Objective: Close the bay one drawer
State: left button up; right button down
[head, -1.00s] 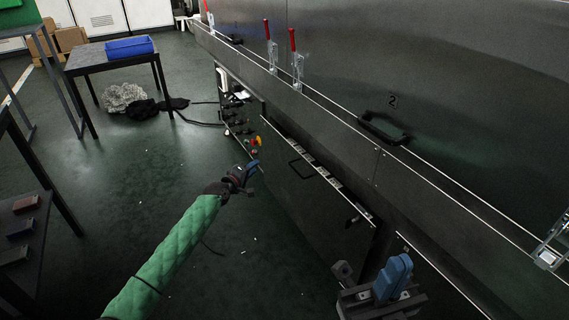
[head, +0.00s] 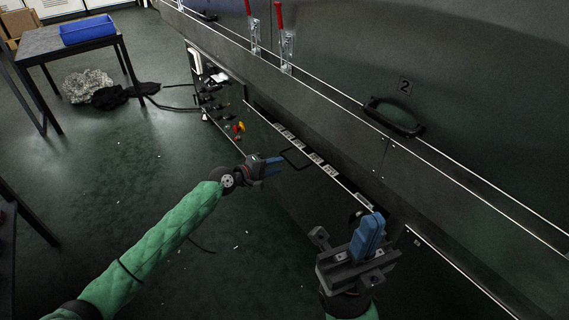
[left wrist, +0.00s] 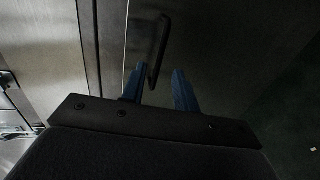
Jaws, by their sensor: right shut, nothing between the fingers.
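A dark drawer front (head: 272,140) with a black bar handle (head: 295,158) is low on the dryer's side. A row of pale-marked pieces shows just behind its top edge, and I see no bay number on it. My left gripper (head: 278,165) is just left of the handle. In the left wrist view the handle (left wrist: 159,52) stands ahead of the left gripper's two blue fingers (left wrist: 158,88), which are apart with nothing between them. Whether they touch the handle I cannot tell. My right gripper (head: 369,236) is shut and empty, near the dryer's lower edge.
A panel marked 2 with a black handle (head: 394,116) is above. Red-handled clamps (head: 287,50) stand along the ledge. Red and yellow buttons (head: 239,128) sit left of the drawer. A table with a blue bin (head: 88,30) stands far left.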

pick_arm(q)
jog(key=x, duration=0.4)
jog(key=shift+w+d, duration=0.1)
jog(key=shift+d, duration=0.05)
grip_shut()
